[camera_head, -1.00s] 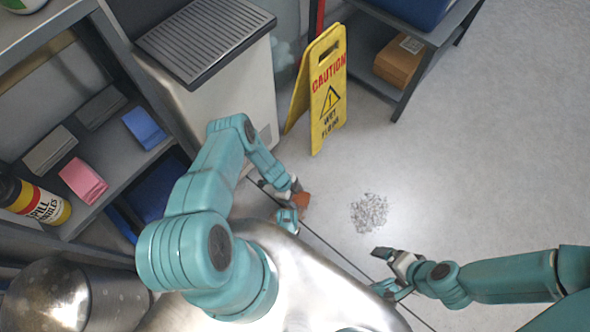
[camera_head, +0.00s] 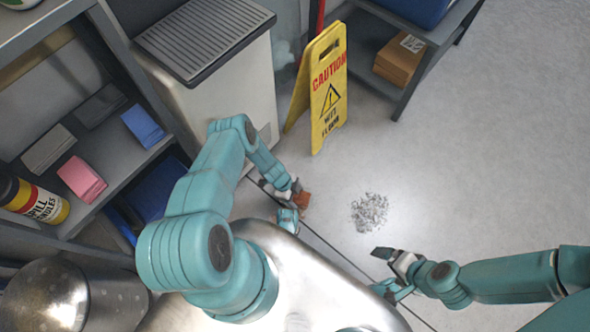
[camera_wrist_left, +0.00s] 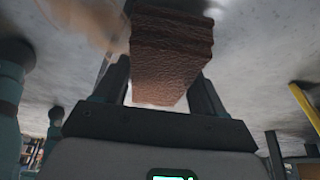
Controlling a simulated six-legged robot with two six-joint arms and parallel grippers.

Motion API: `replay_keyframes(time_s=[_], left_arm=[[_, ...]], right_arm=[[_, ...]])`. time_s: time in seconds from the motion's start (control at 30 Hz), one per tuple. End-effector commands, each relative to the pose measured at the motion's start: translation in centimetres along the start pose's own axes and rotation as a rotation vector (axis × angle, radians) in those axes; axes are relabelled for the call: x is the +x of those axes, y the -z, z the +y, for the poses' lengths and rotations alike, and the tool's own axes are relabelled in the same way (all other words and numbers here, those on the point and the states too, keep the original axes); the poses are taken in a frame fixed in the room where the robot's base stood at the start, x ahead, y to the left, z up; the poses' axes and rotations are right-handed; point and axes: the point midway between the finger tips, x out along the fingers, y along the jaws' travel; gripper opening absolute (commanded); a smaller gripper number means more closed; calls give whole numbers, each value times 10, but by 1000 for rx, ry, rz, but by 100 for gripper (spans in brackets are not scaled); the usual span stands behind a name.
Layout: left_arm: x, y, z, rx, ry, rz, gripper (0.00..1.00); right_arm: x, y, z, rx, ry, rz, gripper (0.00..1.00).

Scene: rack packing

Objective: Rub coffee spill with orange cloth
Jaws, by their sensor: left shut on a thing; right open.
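My left gripper (camera_head: 296,204) is shut on the orange cloth (camera_head: 305,200), a folded brown-orange block. In the left wrist view the cloth (camera_wrist_left: 170,55) sits between both fingers of the gripper (camera_wrist_left: 160,90). A blurred brownish patch (camera_wrist_left: 85,20) shows on the pale floor beside the cloth there; I cannot tell for sure that it is the coffee spill. In the head view a patch of grey granules (camera_head: 369,212) lies on the floor to the right of the cloth, apart from it. No brown spill is clear in that view. My right gripper (camera_head: 385,270) is open and empty below the granules.
A yellow caution sign (camera_head: 328,90) stands beyond the granules, next to a grey grated-top unit (camera_head: 205,38). Left shelves (camera_head: 115,150) hold a pink cloth (camera_head: 82,179), a blue cloth (camera_head: 143,126) and a bottle (camera_head: 35,202). The floor at right is clear.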

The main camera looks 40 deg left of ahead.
Motion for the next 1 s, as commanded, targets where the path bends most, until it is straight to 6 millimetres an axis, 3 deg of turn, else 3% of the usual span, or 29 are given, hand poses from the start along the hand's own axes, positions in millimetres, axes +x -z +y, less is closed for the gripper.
replay_keyframes(time_s=[0.63,1.0], left_arm=[[12,-5,0,0,0,0,46],[3,-9,20,-2,-1,0,46]], right_arm=[[10,0,4,0,0,0,96],[-23,0,-8,0,0,0,96]])
